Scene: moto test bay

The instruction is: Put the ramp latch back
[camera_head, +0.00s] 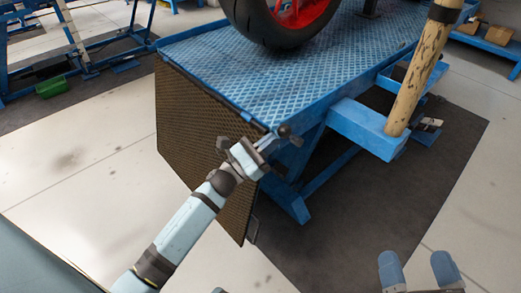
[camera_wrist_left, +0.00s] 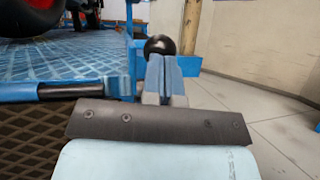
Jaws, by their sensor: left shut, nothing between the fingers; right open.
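The ramp latch shows as a black ball knob (camera_head: 284,130) at the near corner of the blue lift table (camera_head: 225,68). The knob also shows in the left wrist view (camera_wrist_left: 160,46), just beyond my left fingertips. My left gripper (camera_head: 266,143) is shut and empty, close to the knob; I cannot tell whether it touches. Its closed fingers (camera_wrist_left: 165,80) partly hide the latch. The dark mesh ramp (camera_head: 195,135) hangs down from the table's end. My right gripper (camera_head: 419,270) is open and empty at the bottom right, away from the table.
A motorcycle's wheel (camera_head: 280,22) with a red rim stands on the table. A wooden post (camera_head: 418,78) rises from a blue side arm (camera_head: 362,125) to the right of the latch. Pale floor (camera_head: 75,165) is clear to the left.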

